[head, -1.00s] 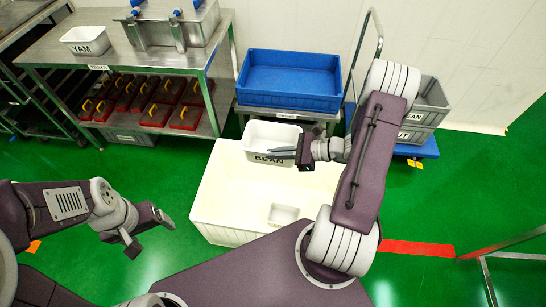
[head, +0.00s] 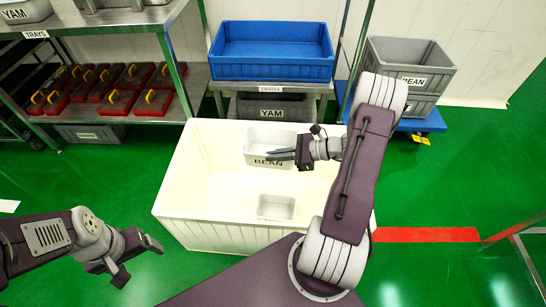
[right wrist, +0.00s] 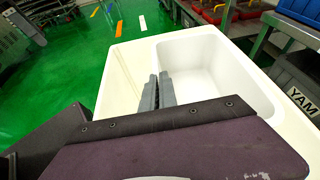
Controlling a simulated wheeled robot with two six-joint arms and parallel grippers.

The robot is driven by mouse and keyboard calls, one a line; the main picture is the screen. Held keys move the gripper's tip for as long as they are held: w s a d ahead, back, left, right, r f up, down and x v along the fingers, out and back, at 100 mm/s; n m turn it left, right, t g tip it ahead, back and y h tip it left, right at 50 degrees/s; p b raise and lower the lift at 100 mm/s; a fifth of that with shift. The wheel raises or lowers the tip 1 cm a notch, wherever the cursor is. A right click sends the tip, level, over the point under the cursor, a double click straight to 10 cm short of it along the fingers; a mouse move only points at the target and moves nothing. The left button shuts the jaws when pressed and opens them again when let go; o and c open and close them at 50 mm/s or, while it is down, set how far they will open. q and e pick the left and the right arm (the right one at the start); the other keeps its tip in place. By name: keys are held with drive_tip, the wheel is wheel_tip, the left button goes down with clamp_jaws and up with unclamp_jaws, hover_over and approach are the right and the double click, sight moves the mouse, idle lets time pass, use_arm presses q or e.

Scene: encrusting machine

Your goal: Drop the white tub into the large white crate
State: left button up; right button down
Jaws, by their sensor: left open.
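The white tub (head: 264,136), labelled BEAN, hangs upright over the far inside part of the large white crate (head: 190,185). My right gripper (head: 280,155) is shut on the tub's near right wall. In the right wrist view its two fingers (right wrist: 160,90) close together on the wall of the tub (right wrist: 205,65), with the crate (right wrist: 120,85) beside and below. A smaller-looking white tub (head: 276,207) rests inside the crate. My left gripper (head: 138,261) is open and empty, left of the crate and apart from it.
A blue crate (head: 272,70) sits on a stand behind the white crate, above a grey YAM crate (head: 272,108). Grey crates (head: 410,65) stand on a blue trolley at right. A steel table (head: 120,25) with red trays below is at left.

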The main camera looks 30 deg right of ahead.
sight(274, 166)
wheel_tip(274, 166, down, 6)
drive_tip(key=b, duration=0.6)
drive_tip(key=shift+f, duration=0.1)
drive_tip(key=c, duration=1.6)
unclamp_jaws()
